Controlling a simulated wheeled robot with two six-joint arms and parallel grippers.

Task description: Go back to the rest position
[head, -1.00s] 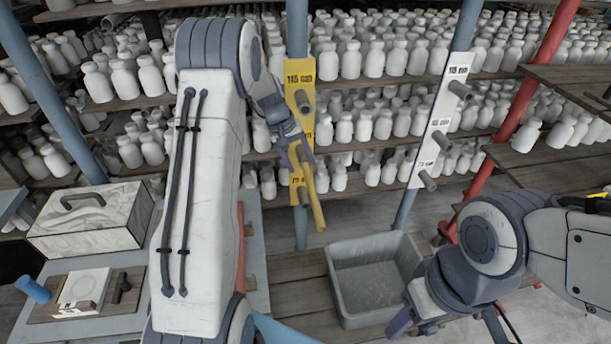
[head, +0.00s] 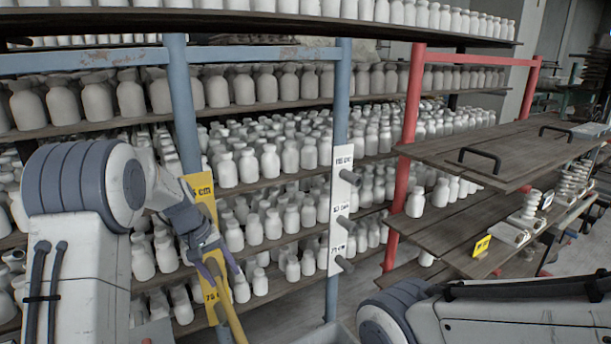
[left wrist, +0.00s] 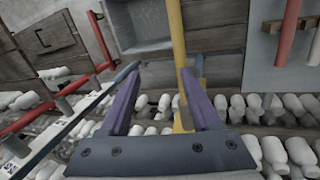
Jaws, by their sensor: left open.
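My left gripper (head: 216,268) is open in front of the yellow marked board (head: 203,190) on a blue post. A yellow bar (head: 232,318) slants down beside its fingers. In the left wrist view, the spread purple fingers (left wrist: 160,98) show with the yellow bar (left wrist: 177,35) beyond and partly between them; I cannot tell whether they touch it. My right arm (head: 510,318) enters at the lower right, and its gripper is out of view.
Shelves with many white bottles (head: 270,163) fill the back. A white board with pegs (head: 341,205) hangs on another blue post. A red post (head: 409,130) and wooden shelves with handled boards (head: 500,152) stand right. The grey bin (left wrist: 160,42) shows in the left wrist view.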

